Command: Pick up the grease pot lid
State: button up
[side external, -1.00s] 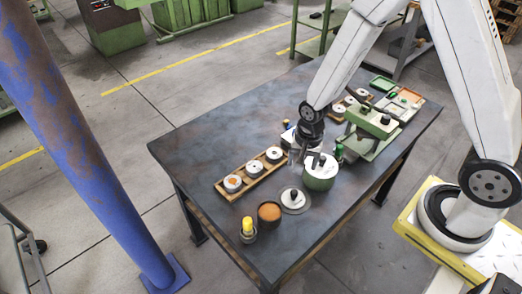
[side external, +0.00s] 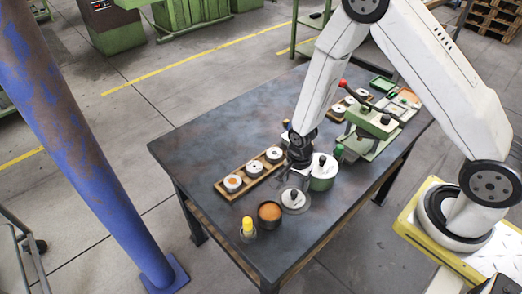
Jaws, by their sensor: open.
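A round grey lid (side external: 296,204) with a dark knob lies flat on the dark table, between the open pot and the green pot. The open pot (side external: 269,213), with orange-brown contents, stands just left of this lid. My gripper (side external: 291,180) points down a little above and behind the lid, apart from it. It is open and empty; its fingers are small and hard to make out against the dark table. A green pot (side external: 322,180) with a white top and dark knob stands right beside my gripper, partly hidden by it.
A wooden tray (side external: 232,194) with several white round pieces lies left of my gripper. A yellow-capped bottle (side external: 247,229) stands at the front left. A green press (side external: 371,130) with a red-tipped lever stands at the right. The table's left part (side external: 205,140) is clear.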

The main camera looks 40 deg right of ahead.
aim_at(295, 191)
jog(key=shift+f, duration=0.4)
jog(key=shift+f, duration=0.1)
jog(key=shift+f, duration=2.5)
grip_shut()
